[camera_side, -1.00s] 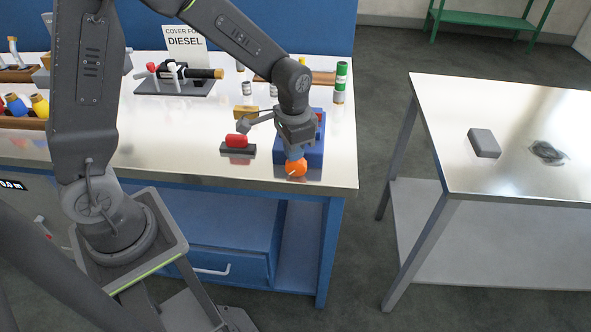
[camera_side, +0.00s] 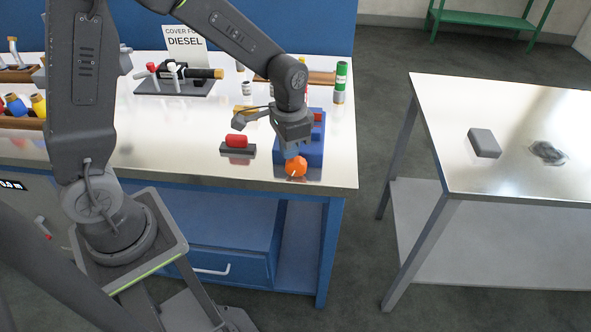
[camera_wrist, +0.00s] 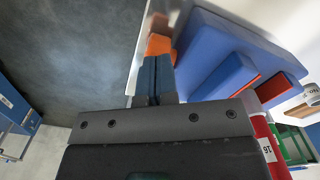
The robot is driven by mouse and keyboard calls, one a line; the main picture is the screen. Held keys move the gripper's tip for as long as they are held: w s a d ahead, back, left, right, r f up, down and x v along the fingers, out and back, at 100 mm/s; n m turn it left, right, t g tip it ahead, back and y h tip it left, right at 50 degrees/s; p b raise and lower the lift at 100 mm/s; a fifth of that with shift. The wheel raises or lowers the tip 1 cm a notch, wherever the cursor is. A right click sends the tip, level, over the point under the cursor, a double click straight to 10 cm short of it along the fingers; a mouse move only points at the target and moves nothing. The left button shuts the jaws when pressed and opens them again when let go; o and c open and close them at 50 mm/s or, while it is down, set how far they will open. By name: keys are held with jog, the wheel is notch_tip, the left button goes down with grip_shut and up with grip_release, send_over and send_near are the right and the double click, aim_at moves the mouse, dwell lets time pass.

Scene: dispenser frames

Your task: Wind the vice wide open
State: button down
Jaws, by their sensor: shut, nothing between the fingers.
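The blue vice (camera_side: 313,152) stands at the front right corner of the steel bench top, partly hidden behind my gripper. Its orange knob (camera_side: 296,166) is on the near side, at the bench's front edge. In the wrist view the vice (camera_wrist: 205,40) fills the upper right, with red-orange strips on its blocks. How wide its jaws stand apart is not clear. My gripper (camera_side: 291,153) points down at the knob, fingers shut with nothing between them. In the wrist view the fingertips (camera_wrist: 157,62) are right by the orange knob (camera_wrist: 158,45); I cannot tell whether they touch.
A red piece on a dark base (camera_side: 237,145) sits left of the vice. A green-and-white cylinder (camera_side: 340,82) and other small containers stand behind it. A red cylinder (camera_wrist: 265,140) is close to my gripper in the wrist view. A separate steel table (camera_side: 510,120) stands right, across a gap.

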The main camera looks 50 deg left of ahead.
jog(key=shift+r, duration=0.65)
jog(key=shift+w+d, duration=0.1)
jog(key=shift+w, duration=0.05)
jog(key=shift+w+d, duration=0.75)
jog(key=shift+d, duration=0.05)
jog(key=shift+f, duration=1.1)
jog(key=shift+s+a+f, duration=0.1)
jog(key=shift+s+a, duration=0.2)
jog(key=shift+s, duration=0.1)
dwell(0.8)
jog(key=shift+w+r, duration=0.15)
jog(key=shift+r, duration=1.05)
